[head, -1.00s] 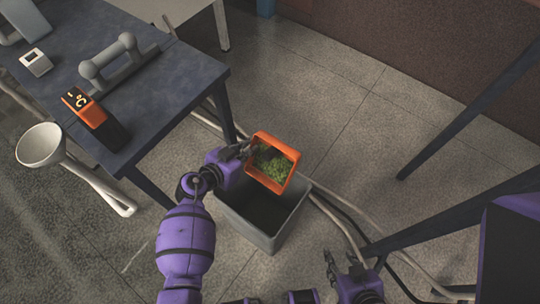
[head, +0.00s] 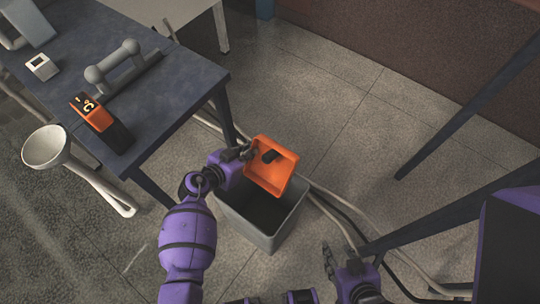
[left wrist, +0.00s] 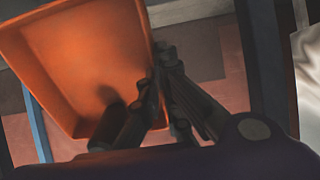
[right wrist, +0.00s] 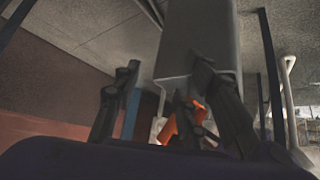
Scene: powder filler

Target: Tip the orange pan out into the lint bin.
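The orange pan (head: 268,180) is held steeply tilted over the grey lint bin (head: 272,240), its inside facing the head camera. No green lint shows in it; a dark patch, perhaps shadow or a fingertip, lies near its upper edge. My left gripper (head: 247,153) is shut on the pan's upper left wall. The left wrist view shows the pan (left wrist: 85,60) bare inside, with the fingers (left wrist: 155,95) at its edge. The bin's inside is dark, so its contents cannot be made out. My right gripper (head: 338,262) is empty and open, right of the bin; its spread fingers show in the right wrist view (right wrist: 168,85).
A dark table (head: 180,88) at the left bears an orange-black thermometer (head: 100,122), a grey handled tool (head: 120,68) and a small white device (head: 42,67). Pale hoses (head: 340,215) run behind the bin. Dark bars (head: 455,125) cross the right.

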